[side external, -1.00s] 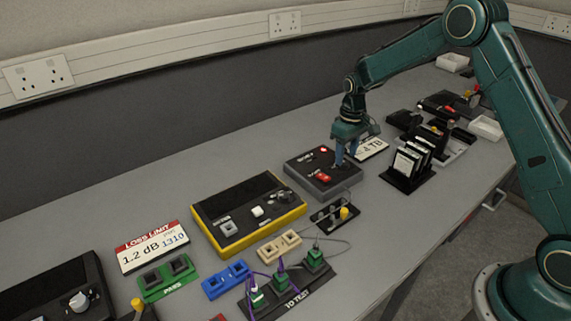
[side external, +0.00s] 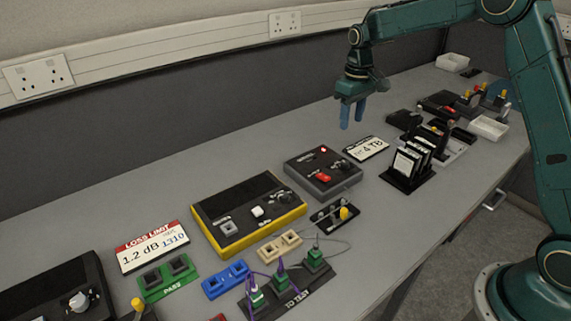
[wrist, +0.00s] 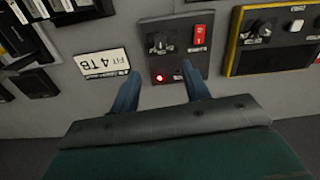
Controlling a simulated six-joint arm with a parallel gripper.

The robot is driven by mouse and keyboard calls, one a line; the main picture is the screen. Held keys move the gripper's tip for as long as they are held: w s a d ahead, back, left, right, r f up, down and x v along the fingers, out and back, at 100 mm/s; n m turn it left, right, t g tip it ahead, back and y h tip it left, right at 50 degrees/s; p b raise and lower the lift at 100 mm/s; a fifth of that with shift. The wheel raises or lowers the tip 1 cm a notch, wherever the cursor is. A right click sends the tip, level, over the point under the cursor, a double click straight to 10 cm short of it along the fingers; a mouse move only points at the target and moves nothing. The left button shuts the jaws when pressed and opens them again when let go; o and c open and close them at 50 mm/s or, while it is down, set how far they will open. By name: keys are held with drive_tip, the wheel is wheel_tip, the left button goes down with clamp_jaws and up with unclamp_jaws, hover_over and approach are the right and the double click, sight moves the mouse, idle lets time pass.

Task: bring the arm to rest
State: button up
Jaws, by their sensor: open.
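My gripper (side external: 352,115) is open and empty, with its two blue fingers pointing down. It hangs in the air above the back part of the bench, behind the dark grey box with a red switch (side external: 322,172). In the wrist view my gripper (wrist: 160,80) shows its two fingers apart, with nothing between them. The grey box also shows in the wrist view (wrist: 178,62), beyond the fingertips, with a red light lit on it. The "4 TB" card (side external: 366,149) lies to the right of the box, apart from my gripper.
A yellow-edged tester (side external: 240,205) and a "TO TEST" mat (side external: 300,296) with green connectors stand at the front left. A black rack of upright drives (side external: 408,170) and white trays (side external: 488,127) are to the right. The bench along the back wall is clear.

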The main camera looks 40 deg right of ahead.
drive_tip(key=s+a+r+t, duration=0.1)
drive_tip(key=s+a+r, duration=0.2)
drive_tip(key=s+r, duration=0.45)
drive_tip(key=s+a+r+t, duration=0.2)
drive_tip(key=s+a+r, duration=0.1)
drive_tip(key=s+r, duration=0.4)
drive_tip(key=s+a+f+t, duration=0.1)
drive_tip(key=s, duration=0.8)
drive_tip(key=s+a+m+t, duration=0.1)
drive_tip(key=s+a, duration=0.1)
drive_tip(key=s, duration=0.8)
drive_tip(key=shift+f+t, duration=0.3)
drive_tip(key=shift+f, duration=0.1)
